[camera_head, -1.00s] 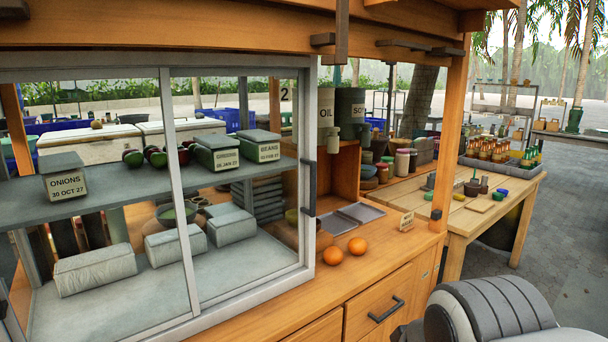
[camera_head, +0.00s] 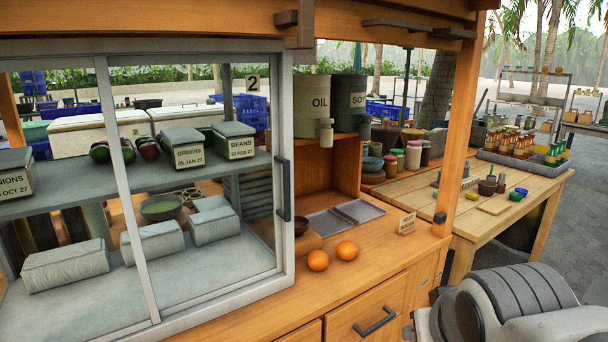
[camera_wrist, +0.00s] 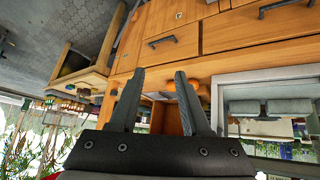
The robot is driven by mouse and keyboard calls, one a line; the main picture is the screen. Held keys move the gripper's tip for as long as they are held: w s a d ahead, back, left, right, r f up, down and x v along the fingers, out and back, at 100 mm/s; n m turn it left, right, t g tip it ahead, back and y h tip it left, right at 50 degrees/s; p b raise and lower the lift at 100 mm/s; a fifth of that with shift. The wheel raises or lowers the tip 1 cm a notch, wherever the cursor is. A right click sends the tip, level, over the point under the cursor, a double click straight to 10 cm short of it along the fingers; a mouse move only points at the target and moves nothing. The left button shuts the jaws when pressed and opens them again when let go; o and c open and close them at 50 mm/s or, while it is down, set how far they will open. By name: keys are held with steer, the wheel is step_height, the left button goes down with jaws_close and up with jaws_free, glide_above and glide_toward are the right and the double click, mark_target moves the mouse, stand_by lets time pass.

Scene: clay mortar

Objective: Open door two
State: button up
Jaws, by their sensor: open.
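The glazed cabinet front (camera_head: 190,319) fills the left of the head view. A "2" plate (camera_head: 252,84) shows at the upper right of its right pane; I cannot tell whether it is fixed to the glass. A dark upright handle (camera_head: 283,190) sits on the right frame post of this door, which looks closed. In the wrist view, which is upside down, the pale frame (camera_wrist: 216,105) is at the right. My gripper (camera_wrist: 159,72) is open and empty there, its fingers apart and away from the handle. The fingers are not in the head view.
Two oranges (camera_head: 332,255) and a small sign (camera_head: 407,224) sit on the wooden counter right of the cabinet. A drawer with a dark handle (camera_head: 375,322) is below. OIL (camera_head: 311,105) and SOY (camera_head: 350,100) canisters stand behind. A bottle table (camera_head: 500,214) is further right.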

steer(key=w+d+r+t+p, duration=0.1)
steer(key=w+d+r+t, duration=0.2)
steer(key=w, duration=0.5)
steer(key=n+t+y+p, duration=0.4)
steer(key=n+y, duration=0.3)
steer(key=y, duration=0.4)
glide_toward(288, 177)
steer(key=b+x, duration=0.2)
steer(key=x, duration=0.6)
steer(key=shift+w, duration=0.1)
jaws_close()
